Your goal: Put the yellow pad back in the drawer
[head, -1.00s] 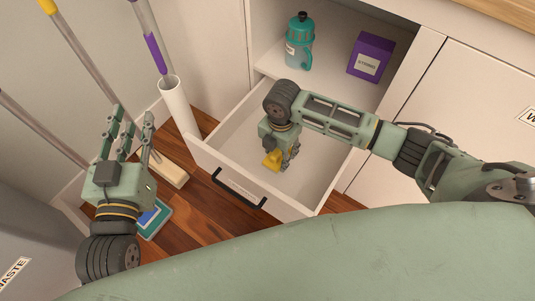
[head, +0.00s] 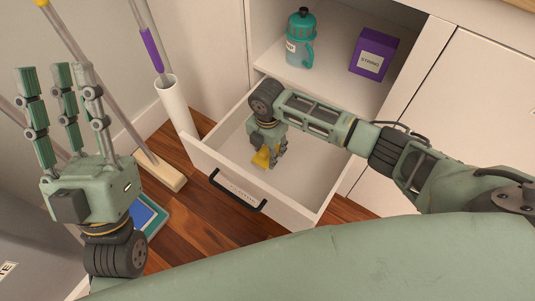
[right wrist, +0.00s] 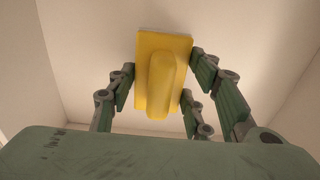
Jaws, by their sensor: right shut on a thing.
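The yellow pad (head: 261,158), a flat block with a raised grip, is in my right gripper (head: 272,157), low inside the open white drawer (head: 308,165). In the right wrist view, the pad (right wrist: 163,98) sits between the fingers of my right gripper (right wrist: 160,88), above the pale drawer floor. I cannot tell whether the pad touches that floor. My left gripper (head: 58,75) is open and empty, fingers pointing up, left of the drawer and apart from it.
A teal bottle (head: 300,42) and a purple box (head: 374,54) stand on the shelf above the drawer. A white tube (head: 177,106), a broom (head: 160,172) and a blue-topped item (head: 150,218) are left of it. A closed cabinet door (head: 455,110) is at right.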

